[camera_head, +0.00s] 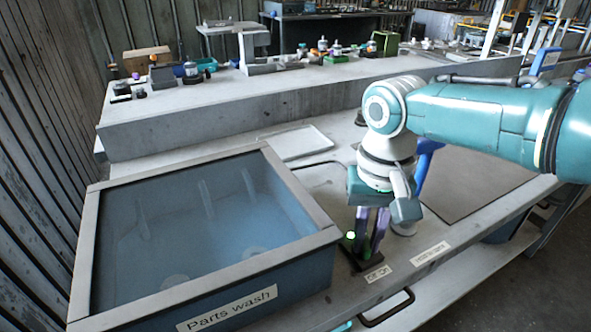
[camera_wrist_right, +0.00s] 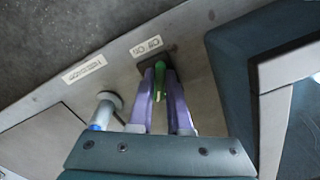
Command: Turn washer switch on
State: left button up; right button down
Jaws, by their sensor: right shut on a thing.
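The washer switch is a small green lever (camera_wrist_right: 160,82) on a dark base (camera_head: 368,262), beside the front right corner of the parts-wash tank (camera_head: 285,262). A bright green spot (camera_head: 351,235) shows beside my fingers in the head view. My right gripper (camera_head: 366,246) points down over the switch. Its purple fingers are shut on the lever, also seen in the right wrist view (camera_wrist_right: 165,78). The fingers partly hide the lever, so its exact tilt is unclear. A small off/on label (camera_head: 377,273) lies in front of the base. My left gripper is not in view.
Another label (camera_head: 431,253) lies to the right, near the bench's front edge. A white round fitting with a blue part (camera_wrist_right: 103,108) stands close to my right gripper. A flat white tray (camera_head: 296,143) lies behind the tank. A handle (camera_head: 388,308) juts out below the front edge.

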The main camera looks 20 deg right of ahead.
aim_at(367, 242)
jog(key=c, duration=0.9)
grip_release()
jog(key=shift+o, duration=0.2)
jog(key=shift+r, duration=0.1)
notch_tip(367, 242, up, 10)
jog(key=p, duration=0.3)
jog(key=shift+p, duration=0.3)
